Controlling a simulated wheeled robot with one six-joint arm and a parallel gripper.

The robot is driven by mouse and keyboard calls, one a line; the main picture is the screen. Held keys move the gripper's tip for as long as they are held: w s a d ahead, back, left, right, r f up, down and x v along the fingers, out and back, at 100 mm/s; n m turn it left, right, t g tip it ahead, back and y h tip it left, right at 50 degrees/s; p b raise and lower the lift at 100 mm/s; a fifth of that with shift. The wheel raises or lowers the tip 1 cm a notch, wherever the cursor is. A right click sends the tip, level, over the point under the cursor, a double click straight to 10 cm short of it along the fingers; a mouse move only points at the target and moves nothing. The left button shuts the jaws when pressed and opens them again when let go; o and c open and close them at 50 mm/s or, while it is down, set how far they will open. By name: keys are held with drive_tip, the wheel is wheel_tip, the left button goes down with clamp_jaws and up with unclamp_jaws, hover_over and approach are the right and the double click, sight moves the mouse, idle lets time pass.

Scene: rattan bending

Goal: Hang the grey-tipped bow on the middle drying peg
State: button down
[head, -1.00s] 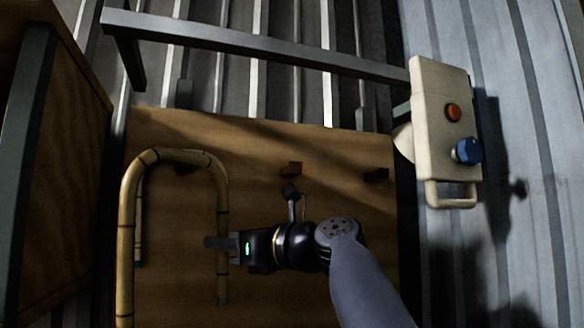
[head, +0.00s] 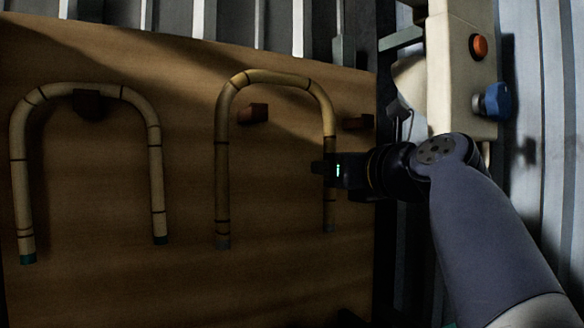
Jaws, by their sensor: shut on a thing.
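The grey-tipped bow (head: 222,170) is an upright, upside-down U of jointed cane. My gripper (head: 325,172) is shut on its right leg, partway down, and hides a short part of it. The middle drying peg (head: 253,112), a brown block on the board, shows inside the arch, below the bend and nearer the left leg. The bend is above the peg with a gap in the picture. I cannot tell how far the bow is from the board in depth.
A green-tipped bow (head: 156,170) hangs on the left peg (head: 90,103). The right peg (head: 357,122) is free, just above my gripper. A cream box (head: 455,75) with orange and blue knobs stands at the right. The lower wooden board (head: 180,290) is bare.

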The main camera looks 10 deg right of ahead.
drive_tip(key=shift+f+x, duration=0.3)
drive_tip(key=shift+x, duration=1.45)
drive_tip(key=shift+f+x, duration=0.25)
drive_tip(key=shift+x, duration=1.55)
drive_tip(key=shift+f+x, duration=0.3)
drive_tip(key=shift+x, duration=1.45)
drive_tip(key=shift+d, duration=0.1)
drive_tip(key=c, duration=1.3)
unclamp_jaws()
drive_tip(key=shift+o, duration=0.2)
drive_tip(key=b+v, duration=0.2)
drive_tip(key=v, duration=0.8)
drive_tip(key=shift+b, duration=0.35)
drive_tip(key=shift+s, duration=0.35)
